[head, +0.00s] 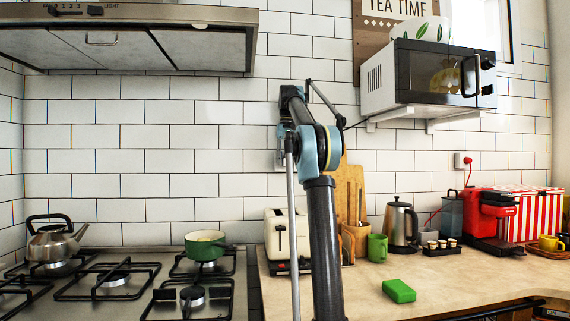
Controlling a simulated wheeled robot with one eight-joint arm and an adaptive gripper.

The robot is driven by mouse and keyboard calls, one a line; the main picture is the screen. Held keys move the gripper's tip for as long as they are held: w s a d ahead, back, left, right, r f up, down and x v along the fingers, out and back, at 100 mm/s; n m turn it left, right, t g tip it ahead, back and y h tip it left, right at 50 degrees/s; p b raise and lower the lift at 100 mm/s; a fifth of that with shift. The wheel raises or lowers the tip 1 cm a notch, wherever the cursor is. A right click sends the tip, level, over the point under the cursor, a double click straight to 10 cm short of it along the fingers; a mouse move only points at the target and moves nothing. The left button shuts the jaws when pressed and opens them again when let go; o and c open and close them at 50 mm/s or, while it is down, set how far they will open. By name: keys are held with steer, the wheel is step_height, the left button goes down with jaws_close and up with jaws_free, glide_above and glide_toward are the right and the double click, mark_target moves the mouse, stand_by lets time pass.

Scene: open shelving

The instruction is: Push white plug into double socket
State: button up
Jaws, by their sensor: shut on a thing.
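My arm rises in front of the tiled wall and bends at a blue-grey joint. My gripper is hidden behind the arm, so its fingers and anything in them do not show. The white plug cannot be made out. A pale edge at the left side of the arm joint, on the wall, may be part of the double socket (279,160); the arm covers the rest. A dark cord (354,126) runs from the microwave toward the area behind the arm.
A white toaster (287,238), cutting boards (352,190), a green mug (377,248) and a kettle (402,224) stand along the wall. A green sponge (398,291) lies on the counter. The microwave (427,78) sits on a shelf. A red plug (462,160) is at the right wall.

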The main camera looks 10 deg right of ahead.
steer(key=shift+w, duration=0.3)
steer(key=o, duration=1.1)
steer(key=shift+o, duration=0.2)
steer(key=shift+s, duration=0.15)
steer(key=s, duration=0.8)
steer(key=shift+s, duration=0.25)
